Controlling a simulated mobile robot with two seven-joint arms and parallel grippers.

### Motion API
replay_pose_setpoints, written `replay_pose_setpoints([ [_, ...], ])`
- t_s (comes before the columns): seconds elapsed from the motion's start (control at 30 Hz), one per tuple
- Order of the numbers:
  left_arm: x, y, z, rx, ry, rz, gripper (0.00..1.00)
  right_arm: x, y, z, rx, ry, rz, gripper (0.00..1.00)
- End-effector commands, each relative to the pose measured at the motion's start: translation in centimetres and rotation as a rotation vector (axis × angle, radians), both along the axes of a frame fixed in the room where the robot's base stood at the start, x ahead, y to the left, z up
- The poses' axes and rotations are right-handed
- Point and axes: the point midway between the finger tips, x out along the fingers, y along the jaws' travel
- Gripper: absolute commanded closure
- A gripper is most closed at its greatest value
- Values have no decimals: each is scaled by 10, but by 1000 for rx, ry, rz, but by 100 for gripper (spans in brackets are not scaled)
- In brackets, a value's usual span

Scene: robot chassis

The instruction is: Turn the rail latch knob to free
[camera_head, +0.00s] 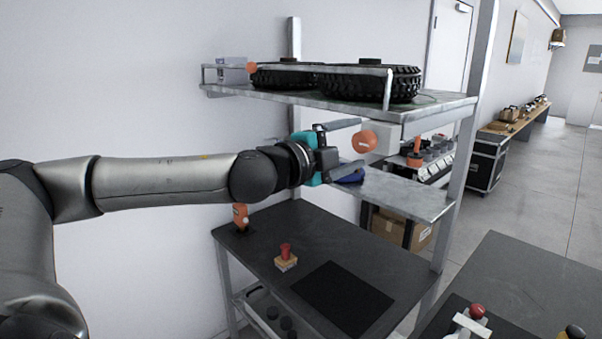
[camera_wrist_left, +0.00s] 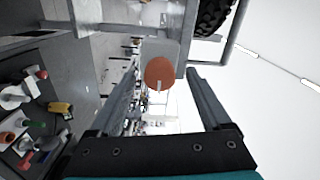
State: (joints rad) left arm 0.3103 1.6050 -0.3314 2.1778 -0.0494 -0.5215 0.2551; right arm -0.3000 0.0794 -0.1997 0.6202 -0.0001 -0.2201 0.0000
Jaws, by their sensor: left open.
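The latch knob (camera_head: 363,141) is orange and round with a pale mark, on a light grey block (camera_head: 386,137) under the right front of the upper shelf. My left gripper (camera_head: 358,157) is open, its two fingers pointing toward the knob from the left. In the left wrist view the knob (camera_wrist_left: 160,73) shows between and just beyond the fingertips (camera_wrist_left: 165,85), with its pale mark at the lower edge. The fingers do not visibly close on it. My right gripper is not in view.
The upper shelf (camera_head: 440,105) holds two black tyres (camera_head: 368,83). A smaller shelf (camera_head: 400,190) with a blue item sits below the gripper. The dark table (camera_head: 250,255) holds an orange tool (camera_head: 240,217) and a red-knobbed block (camera_head: 286,259). Another dark table stands at right.

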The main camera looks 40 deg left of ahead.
Motion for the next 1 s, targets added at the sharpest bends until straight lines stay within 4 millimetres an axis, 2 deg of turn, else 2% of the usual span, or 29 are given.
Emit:
replay_pose_setpoints([
  [0.03, -3, -1, -5, 7, 3, -3, 19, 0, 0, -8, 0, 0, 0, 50],
  [0.5, -31, 1, -3, 6, 0, 0, 19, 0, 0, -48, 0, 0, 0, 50],
  [1.0, -74, 4, 0, 5, -4, -1, 19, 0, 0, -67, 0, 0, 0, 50],
])
